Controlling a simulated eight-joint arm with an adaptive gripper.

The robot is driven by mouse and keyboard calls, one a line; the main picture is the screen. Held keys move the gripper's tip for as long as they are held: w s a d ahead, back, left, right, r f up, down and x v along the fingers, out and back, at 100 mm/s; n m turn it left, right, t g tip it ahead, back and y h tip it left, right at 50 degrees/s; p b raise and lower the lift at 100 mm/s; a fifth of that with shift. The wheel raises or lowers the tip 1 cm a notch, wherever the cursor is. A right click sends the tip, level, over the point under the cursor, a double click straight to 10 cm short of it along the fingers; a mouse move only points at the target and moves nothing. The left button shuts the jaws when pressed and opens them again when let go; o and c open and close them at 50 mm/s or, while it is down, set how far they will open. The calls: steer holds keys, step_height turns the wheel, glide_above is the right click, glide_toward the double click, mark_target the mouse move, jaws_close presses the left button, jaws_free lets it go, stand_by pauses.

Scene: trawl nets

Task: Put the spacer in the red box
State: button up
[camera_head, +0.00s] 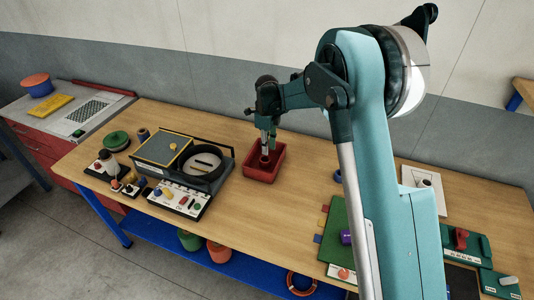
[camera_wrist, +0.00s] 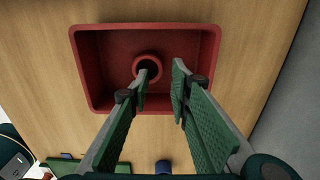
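The red box (camera_wrist: 88,70) sits on the wooden bench, and in the head view the box (camera_head: 262,176) lies under my gripper. The spacer (camera_wrist: 148,55), a reddish ring with a dark hole, shows inside the box outline, near its middle. My gripper (camera_wrist: 161,74) points into the box with its green fingers apart. The left fingertip overlaps the ring's lower part in the picture, while the right fingertip stands clear of it. The ring does not look clamped. In the head view my gripper (camera_head: 268,147) is over the box, and the spacer is hard to make out.
A grey device with a round dark bowl (camera_head: 203,164) stands left of the box, with a white tray of small parts (camera_head: 178,199) before it. A green board (camera_head: 338,240) lies to the right. Bare bench surrounds the box's front.

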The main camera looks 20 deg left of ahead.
step_height(320, 180, up, 6)
stand_by(0.4)
stand_by(0.6)
steer(key=shift+r, duration=0.1)
steer(key=s+d+r+n+t, duration=0.1)
steer(key=s+d+r+n, duration=0.25)
steer(key=d+r, duration=0.55)
steer(key=s+d+r+n+t+y, duration=0.15)
steer(key=s+d+r, duration=0.3)
steer(key=d, duration=0.75)
steer(key=s+d+r+n+t+h, duration=0.1)
steer(key=s+d+r+n, duration=0.2)
steer(key=d+r, duration=0.65)
steer(key=s+d+n+t, duration=0.2)
steer(key=s+d+n, duration=0.3)
steer(key=s+d, duration=0.95)
steer(key=s+d+f+n+t, duration=0.1)
steer(key=s+d+f+n, duration=0.1)
steer(key=s+d, duration=0.3)
steer(key=s+d+f+n, duration=0.3)
steer(key=s+d, duration=0.2)
steer(key=s, duration=0.3)
steer(key=shift+s+t, duration=0.3)
steer(key=shift+t, duration=0.05)
